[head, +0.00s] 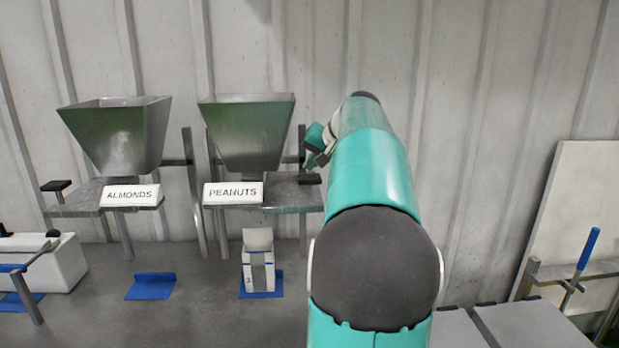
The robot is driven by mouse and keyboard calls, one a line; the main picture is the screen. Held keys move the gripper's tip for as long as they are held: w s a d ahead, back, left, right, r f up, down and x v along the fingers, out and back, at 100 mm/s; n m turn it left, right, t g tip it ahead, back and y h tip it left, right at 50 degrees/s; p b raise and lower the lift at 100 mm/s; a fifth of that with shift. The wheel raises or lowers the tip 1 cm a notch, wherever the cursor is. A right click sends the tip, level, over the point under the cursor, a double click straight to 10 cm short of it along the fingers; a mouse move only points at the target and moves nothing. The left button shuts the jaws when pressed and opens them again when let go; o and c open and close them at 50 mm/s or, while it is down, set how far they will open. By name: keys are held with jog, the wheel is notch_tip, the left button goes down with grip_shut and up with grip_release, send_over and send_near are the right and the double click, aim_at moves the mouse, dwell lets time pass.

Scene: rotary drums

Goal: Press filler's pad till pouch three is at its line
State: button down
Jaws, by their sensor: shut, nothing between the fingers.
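A pouch (258,262) marked 3 stands upright under the filler labelled PEANUTS (233,192). It has a clear window with blue marks at its sides; the fill level is too small to tell. The peanut hopper (246,135) is a grey metal funnel above a shelf. A black pad (309,179) sits at the right end of that shelf. My gripper (312,160) is shut, just above the pad, partly hidden by my teal arm. I cannot tell whether it touches the pad.
The ALMONDS filler (117,135) stands to the left with its own black pad (56,187). An empty blue mat (150,286) lies below it. A white machine (62,262) stands at far left. A blue-handled lever (588,248) is at right.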

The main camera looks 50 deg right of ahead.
aim_at(311, 178)
jog(key=shift+f, duration=0.1)
jog(key=shift+f, duration=0.35)
jog(key=shift+f, duration=1.65)
dwell(1.8)
jog(key=shift+r, duration=2.05)
jog(key=shift+r, duration=0.1)
jog(key=shift+r, duration=2.45)
